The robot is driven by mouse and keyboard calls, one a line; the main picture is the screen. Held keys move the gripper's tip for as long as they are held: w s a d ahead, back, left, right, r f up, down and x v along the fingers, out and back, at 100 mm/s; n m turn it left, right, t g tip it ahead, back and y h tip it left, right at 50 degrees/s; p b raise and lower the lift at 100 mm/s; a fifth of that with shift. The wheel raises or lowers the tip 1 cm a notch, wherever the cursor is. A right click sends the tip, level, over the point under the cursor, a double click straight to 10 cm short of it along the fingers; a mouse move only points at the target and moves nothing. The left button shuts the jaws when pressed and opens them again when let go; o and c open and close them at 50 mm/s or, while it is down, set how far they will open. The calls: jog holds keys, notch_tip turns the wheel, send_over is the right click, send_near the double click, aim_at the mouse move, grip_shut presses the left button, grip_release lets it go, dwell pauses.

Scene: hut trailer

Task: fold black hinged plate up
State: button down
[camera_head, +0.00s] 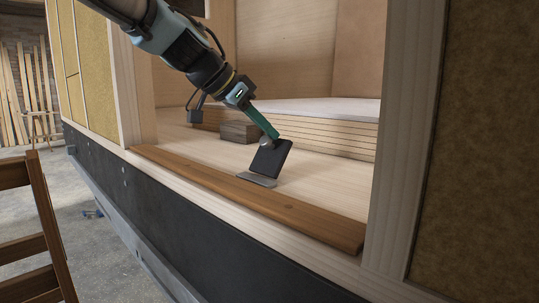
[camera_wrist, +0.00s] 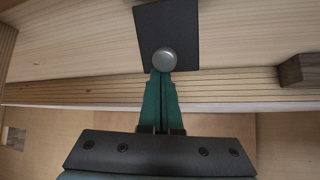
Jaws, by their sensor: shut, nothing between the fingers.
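The black hinged plate (camera_head: 271,159) stands raised and tilted above a flat grey metal base (camera_head: 257,180) on the brown wooden sill. In the wrist view the black plate (camera_wrist: 181,28) shows at the top, with a round grey knob (camera_wrist: 165,59) near its lower edge. My gripper (camera_head: 276,136) comes down from the upper left, its green fingers together and its tip at the plate's upper part by the knob. In the wrist view the shut fingertips (camera_wrist: 163,73) meet or overlap the knob; I cannot tell whether they touch it. Nothing is between the fingers.
The brown sill (camera_head: 310,217) runs along the doorway edge. Behind it lie a dark wooden block (camera_head: 238,131) and a stack of pale boards (camera_head: 320,126). A light door post (camera_head: 408,140) stands at right. A wooden chair (camera_head: 40,230) is at the lower left.

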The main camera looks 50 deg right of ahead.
jog(key=shift+w+a+f+m+g+h+b, duration=0.3)
jog(key=shift+a+h+b, duration=0.55)
jog(key=shift+b, duration=3.6)
jog(key=shift+s+a+f+n+g+h+b, duration=0.1)
jog(key=shift+a+f+h+b, duration=0.5)
jog(key=shift+b, duration=3.8)
jog(key=shift+w+a+f+m+g+h+b, duration=0.15)
jog(key=shift+a+h+b, duration=0.95)
jog(key=shift+b, duration=3.35)
jog(key=h+b, duration=0.1)
jog(key=b, duration=0.2)
jog(key=shift+a+r, duration=0.15)
jog(key=shift+w+a+r+b, duration=0.1)
jog(key=shift+a+r+b, duration=0.1)
jog(key=shift+b, duration=0.4)
jog(key=shift+r+g, duration=0.1)
jog(key=shift+g, duration=0.15)
